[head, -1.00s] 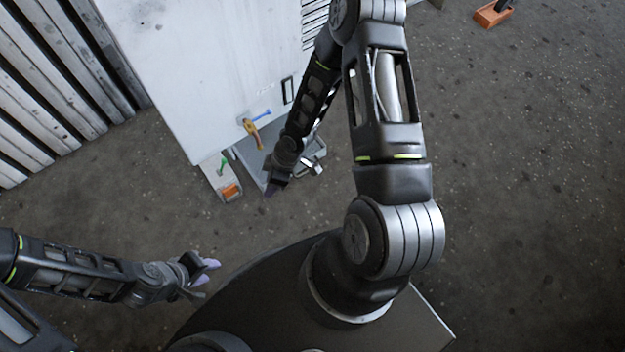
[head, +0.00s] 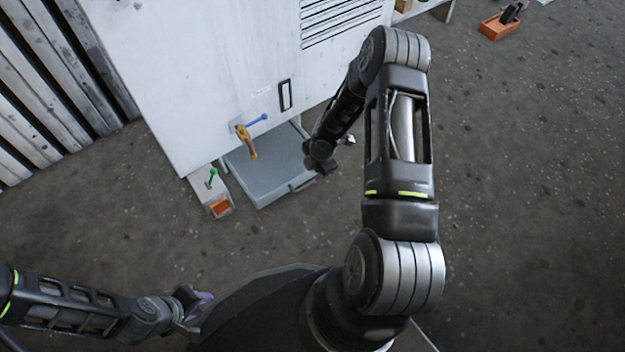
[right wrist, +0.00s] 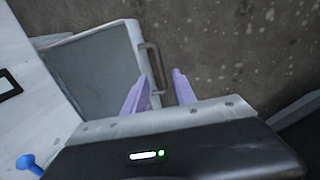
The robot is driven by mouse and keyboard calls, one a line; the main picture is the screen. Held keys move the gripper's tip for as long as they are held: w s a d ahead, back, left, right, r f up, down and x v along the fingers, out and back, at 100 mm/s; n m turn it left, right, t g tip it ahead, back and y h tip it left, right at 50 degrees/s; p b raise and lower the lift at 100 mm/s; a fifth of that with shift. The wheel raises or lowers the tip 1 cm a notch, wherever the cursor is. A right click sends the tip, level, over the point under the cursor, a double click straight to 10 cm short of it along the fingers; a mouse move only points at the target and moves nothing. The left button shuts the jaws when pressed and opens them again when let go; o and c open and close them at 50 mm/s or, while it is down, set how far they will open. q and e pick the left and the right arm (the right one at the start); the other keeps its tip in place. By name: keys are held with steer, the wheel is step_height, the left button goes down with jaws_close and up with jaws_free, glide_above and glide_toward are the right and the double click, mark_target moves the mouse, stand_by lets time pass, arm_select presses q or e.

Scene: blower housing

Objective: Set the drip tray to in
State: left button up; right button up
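The drip tray (head: 268,172) is a shallow grey tray that sticks out from under the white housing (head: 190,70) in the head view. In the right wrist view the tray (right wrist: 97,65) shows with a bar handle (right wrist: 152,65) on its outer edge. My right gripper (head: 322,172) is at the tray's right side in the head view. In the right wrist view its two purple fingers (right wrist: 161,78) are apart, with the handle's lower end close to the gap; I cannot tell if they touch it. My left gripper (head: 200,304) is away at lower left, its finger gap unclear.
A yellow-handled valve (head: 246,140) and a blue lever (head: 255,119) are on the housing above the tray. A green-handled part (head: 211,179) stands left of the tray. An orange box (head: 497,27) lies at top right. The floor around is mostly clear.

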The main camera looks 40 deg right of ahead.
mark_target(312, 182)
steer(key=f+b, duration=0.1)
steer(key=f, duration=0.1)
steer(key=f+b, duration=0.1)
steer(key=f, duration=0.1)
steer(key=w+f+b, duration=0.1)
steer(key=f, duration=0.1)
steer(key=shift+f, duration=0.15)
steer(key=shift+w+f, duration=0.25)
steer(key=shift+f, duration=0.25)
steer(key=shift+c, duration=0.5)
jaws_close()
stand_by(0.4)
